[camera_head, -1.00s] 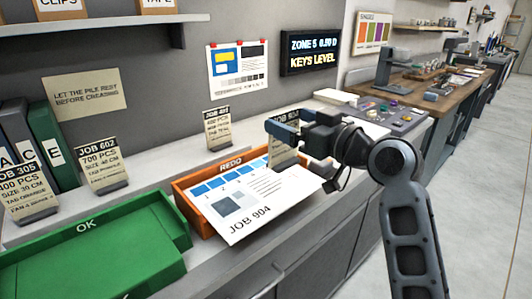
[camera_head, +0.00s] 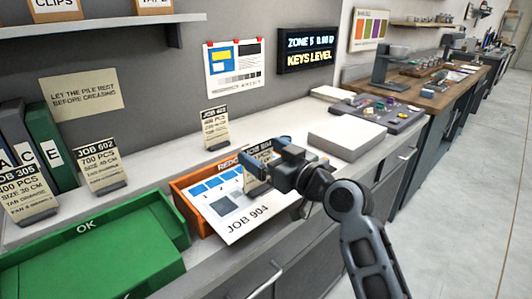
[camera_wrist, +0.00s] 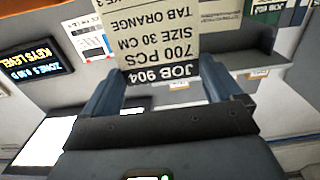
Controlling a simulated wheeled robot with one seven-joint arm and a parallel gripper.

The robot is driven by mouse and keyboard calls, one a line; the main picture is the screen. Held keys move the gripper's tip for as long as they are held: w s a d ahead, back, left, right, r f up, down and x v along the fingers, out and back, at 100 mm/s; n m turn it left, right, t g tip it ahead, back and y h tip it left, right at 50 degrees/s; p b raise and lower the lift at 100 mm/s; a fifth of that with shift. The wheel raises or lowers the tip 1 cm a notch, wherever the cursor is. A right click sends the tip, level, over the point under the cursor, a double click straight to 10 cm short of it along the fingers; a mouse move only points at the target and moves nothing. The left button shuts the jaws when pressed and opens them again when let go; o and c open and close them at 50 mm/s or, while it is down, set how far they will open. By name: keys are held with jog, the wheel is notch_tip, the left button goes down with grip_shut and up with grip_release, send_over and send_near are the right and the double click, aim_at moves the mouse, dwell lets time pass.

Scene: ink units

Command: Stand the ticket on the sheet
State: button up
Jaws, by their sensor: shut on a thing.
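My gripper (camera_head: 264,162) is shut on a cream ticket (camera_wrist: 165,40) printed JOB 904, 700 PCS, SIZE 30 CM, TAB ORANGE. In the wrist view the ticket sits between the two blue fingers, its lettering upside down. In the head view the gripper partly hides it. The white sheet (camera_head: 238,226), marked JOB 904 with blue squares, lies on the orange REDO tray (camera_head: 187,207) and overhangs its front. The gripper is over the sheet's back right part. I cannot tell whether the ticket's foot touches the sheet.
A green OK tray (camera_head: 100,252) stands to the left. Other tickets stand behind: JOB 305 (camera_head: 30,198), JOB 602 (camera_head: 102,165) and one by the wall (camera_head: 215,128). A white paper stack (camera_head: 347,134) lies right of the gripper.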

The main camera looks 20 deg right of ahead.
jog(key=shift+f, duration=0.15)
jog(key=o, duration=1)
jog(key=b+v, duration=0.2)
jog(key=v, duration=1)
jog(key=shift+b, duration=0.3)
